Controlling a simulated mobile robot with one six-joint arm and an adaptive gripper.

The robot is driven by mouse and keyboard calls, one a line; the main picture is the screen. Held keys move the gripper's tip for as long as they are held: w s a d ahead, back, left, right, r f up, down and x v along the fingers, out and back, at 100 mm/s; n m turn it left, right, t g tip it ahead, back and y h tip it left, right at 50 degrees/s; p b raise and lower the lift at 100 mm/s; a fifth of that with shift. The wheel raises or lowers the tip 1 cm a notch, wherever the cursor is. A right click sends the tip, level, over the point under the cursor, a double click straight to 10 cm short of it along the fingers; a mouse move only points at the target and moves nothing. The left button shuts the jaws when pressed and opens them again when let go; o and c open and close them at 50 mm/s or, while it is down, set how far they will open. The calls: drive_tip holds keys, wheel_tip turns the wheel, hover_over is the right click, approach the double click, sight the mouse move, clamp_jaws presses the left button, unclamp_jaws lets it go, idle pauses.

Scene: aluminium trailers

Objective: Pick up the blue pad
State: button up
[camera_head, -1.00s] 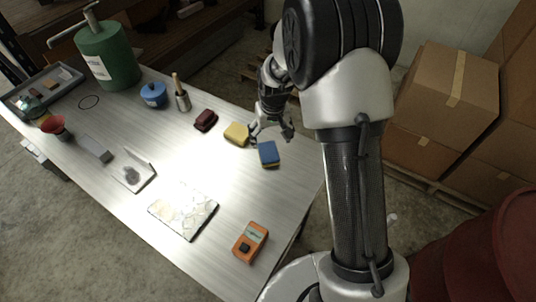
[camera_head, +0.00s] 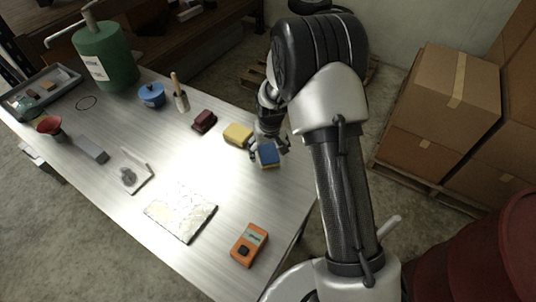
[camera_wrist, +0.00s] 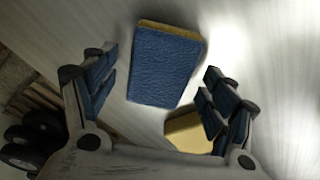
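The blue pad (camera_head: 268,155) lies on the metal table near its right edge, with a yellow layer under its blue top. In the wrist view the blue pad (camera_wrist: 165,65) sits ahead of and between the spread fingers. My gripper (camera_head: 268,147) is right at the pad in the head view. In the wrist view my gripper (camera_wrist: 155,90) is open, with a finger on each side and nothing held. I cannot tell whether a finger touches the pad.
A yellow pad (camera_head: 238,134) lies just left of the gripper and shows partly behind the right finger in the wrist view (camera_wrist: 190,133). A dark red block (camera_head: 204,121) is farther left. An orange meter (camera_head: 249,245) and a patterned plate (camera_head: 181,212) lie nearer. Cardboard boxes (camera_head: 443,110) stand right of the table.

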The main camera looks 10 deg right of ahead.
sight(268, 152)
drive_tip(key=c, duration=1.1)
drive_tip(key=shift+r, duration=0.1)
wheel_tip(268, 152, up, 20)
drive_tip(key=p, duration=0.4)
drive_tip(key=o, duration=0.5)
drive_tip(key=c, duration=0.4)
